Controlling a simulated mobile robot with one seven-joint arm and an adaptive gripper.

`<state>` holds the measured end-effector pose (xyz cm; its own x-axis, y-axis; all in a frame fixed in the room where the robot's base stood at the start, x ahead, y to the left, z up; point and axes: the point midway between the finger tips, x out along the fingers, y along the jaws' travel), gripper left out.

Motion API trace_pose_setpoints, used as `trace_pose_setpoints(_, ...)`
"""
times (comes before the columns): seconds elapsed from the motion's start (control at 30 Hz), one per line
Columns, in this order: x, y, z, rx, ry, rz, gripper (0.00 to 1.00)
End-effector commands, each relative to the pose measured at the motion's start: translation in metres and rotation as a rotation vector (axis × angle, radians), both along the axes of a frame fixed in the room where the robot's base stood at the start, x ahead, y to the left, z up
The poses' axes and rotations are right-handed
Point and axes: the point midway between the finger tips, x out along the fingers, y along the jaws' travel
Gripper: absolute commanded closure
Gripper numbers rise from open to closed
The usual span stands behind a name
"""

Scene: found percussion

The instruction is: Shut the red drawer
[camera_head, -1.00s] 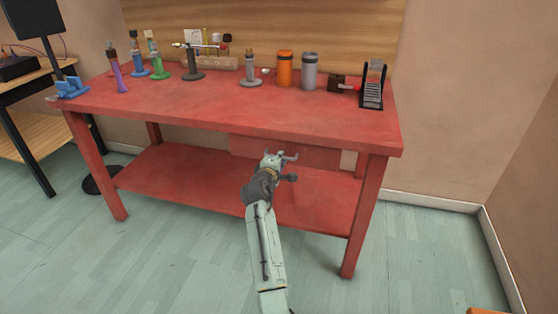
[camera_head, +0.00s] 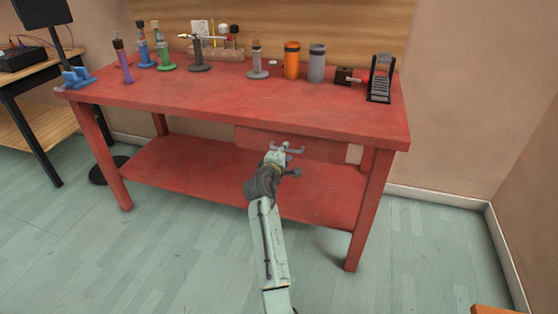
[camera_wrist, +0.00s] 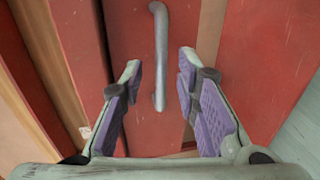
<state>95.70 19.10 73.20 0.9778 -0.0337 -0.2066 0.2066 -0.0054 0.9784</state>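The red drawer (camera_head: 320,147) hangs under the right half of the red workbench's top, its front partly hidden by my gripper. In the wrist view its red front (camera_wrist: 130,35) fills the middle and carries a grey bar handle (camera_wrist: 160,40). My gripper (camera_head: 287,149) is in front of the drawer, just below the bench top's front edge. In the wrist view its two purple-padded fingers (camera_wrist: 159,70) are apart, one on each side of the handle's line, with nothing held. I cannot tell whether they touch the drawer, or how far it stands out.
The red workbench (camera_head: 240,100) has a lower shelf (camera_head: 190,175) and legs around the drawer. On top are several coloured stands, an orange canister (camera_head: 292,62), a grey canister (camera_head: 317,65) and a black ridged holder (camera_head: 380,80). The floor in front is clear.

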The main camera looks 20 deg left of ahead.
Motion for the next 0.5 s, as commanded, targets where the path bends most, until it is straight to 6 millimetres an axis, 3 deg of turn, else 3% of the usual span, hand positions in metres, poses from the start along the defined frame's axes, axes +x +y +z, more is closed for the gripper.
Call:
trace_pose_setpoints(0.3, -0.067, 0.003, 0.014, 0.0, -0.001, 0.002, 0.71)
trace_pose_setpoints(0.5, -0.091, 0.003, 0.02, -0.001, -0.001, 0.001, 0.71)
